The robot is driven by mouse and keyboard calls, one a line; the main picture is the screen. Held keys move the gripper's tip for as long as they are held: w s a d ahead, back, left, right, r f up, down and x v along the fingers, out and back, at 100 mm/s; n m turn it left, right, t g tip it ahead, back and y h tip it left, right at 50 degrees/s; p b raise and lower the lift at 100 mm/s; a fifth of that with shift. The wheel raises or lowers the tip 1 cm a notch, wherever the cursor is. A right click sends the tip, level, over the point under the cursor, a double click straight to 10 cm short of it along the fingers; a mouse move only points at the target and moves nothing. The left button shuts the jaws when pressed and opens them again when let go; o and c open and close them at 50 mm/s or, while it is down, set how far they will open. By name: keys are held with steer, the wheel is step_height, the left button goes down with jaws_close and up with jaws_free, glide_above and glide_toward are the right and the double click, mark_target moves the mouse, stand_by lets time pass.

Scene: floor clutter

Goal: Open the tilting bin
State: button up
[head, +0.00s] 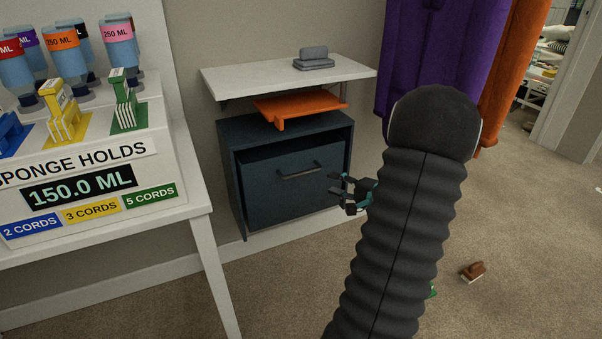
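The tilting bin (235,210) is a dark blue cabinet against the wall. Its front panel (270,198) carries a grey bar handle (298,171) near the top. A dark gap shows above the panel; I cannot tell whether it is tilted out at all. My gripper (338,192) is to the right of the handle and lower in the picture, by the cabinet's right edge. Its fingers are apart, with nothing seen between them. It appears clear of the handle. My black arm hides part of the gripper's rear and the floor behind.
An orange tray (298,105) lies on the cabinet, under a white shelf (235,80) bearing a grey object (314,57). A white table (205,195) with bottles stands left. Purple (430,40) and orange (518,60) cloths hang right. A brown brush-like item (473,271) lies on the carpet.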

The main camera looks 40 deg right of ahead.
mark_target(304, 173)
steer(key=x, duration=0.4)
steer(key=p+x, duration=0.1)
steer(key=x, duration=0.8)
steer(key=shift+w+d+f, duration=0.1)
steer(key=shift+w+d, duration=0.15)
steer(key=shift+w, duration=0.1)
steer(key=shift+c, duration=0.3)
jaws_close()
